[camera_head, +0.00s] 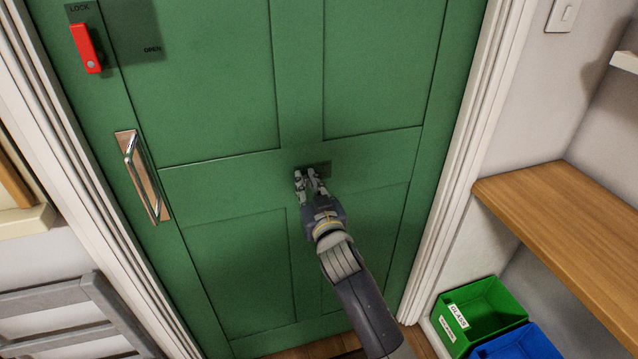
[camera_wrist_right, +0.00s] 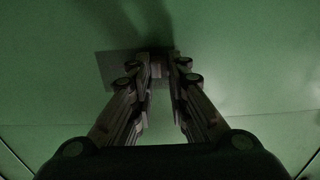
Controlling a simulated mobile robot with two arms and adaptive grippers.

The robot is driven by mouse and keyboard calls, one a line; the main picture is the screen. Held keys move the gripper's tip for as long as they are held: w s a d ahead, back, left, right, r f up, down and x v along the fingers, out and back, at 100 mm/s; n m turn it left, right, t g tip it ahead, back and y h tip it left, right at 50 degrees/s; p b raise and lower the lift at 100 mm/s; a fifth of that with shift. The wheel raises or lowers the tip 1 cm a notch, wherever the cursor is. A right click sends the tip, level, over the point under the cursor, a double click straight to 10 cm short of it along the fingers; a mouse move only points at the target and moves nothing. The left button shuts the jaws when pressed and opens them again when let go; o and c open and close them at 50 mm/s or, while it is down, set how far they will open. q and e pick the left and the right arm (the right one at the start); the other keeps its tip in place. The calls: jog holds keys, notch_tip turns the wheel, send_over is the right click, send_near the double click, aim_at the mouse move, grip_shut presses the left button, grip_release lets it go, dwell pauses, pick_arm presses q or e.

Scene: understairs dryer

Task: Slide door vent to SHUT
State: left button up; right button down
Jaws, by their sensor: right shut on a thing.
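The green door (camera_head: 220,75) fills the middle of the head view. A small dark vent plate (camera_head: 322,167) sits on its middle rail, mostly behind my right gripper (camera_head: 308,177). In the right wrist view the plate (camera_wrist_right: 110,68) shows to the left of the fingertips of my right gripper (camera_wrist_right: 161,72). The fingers are at the plate and shut on a small part of the vent. That part is largely hidden between the fingertips, and any lettering on the plate is hidden or too dark to read. My left gripper is out of view.
A metal pull handle (camera_head: 143,175) and a red lock lever (camera_head: 86,48) are on the door's left side. A wooden shelf (camera_head: 570,200) stands at right, above green (camera_head: 480,312) and blue (camera_head: 520,345) bins. A grey slatted rack (camera_head: 65,315) is at lower left.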

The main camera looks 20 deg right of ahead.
jog(key=shift+a, duration=0.15)
jog(key=c, duration=1.5)
grip_release()
jog(key=shift+a, duration=0.1)
jog(key=s, duration=1.2)
jog(key=shift+d, duration=0.2)
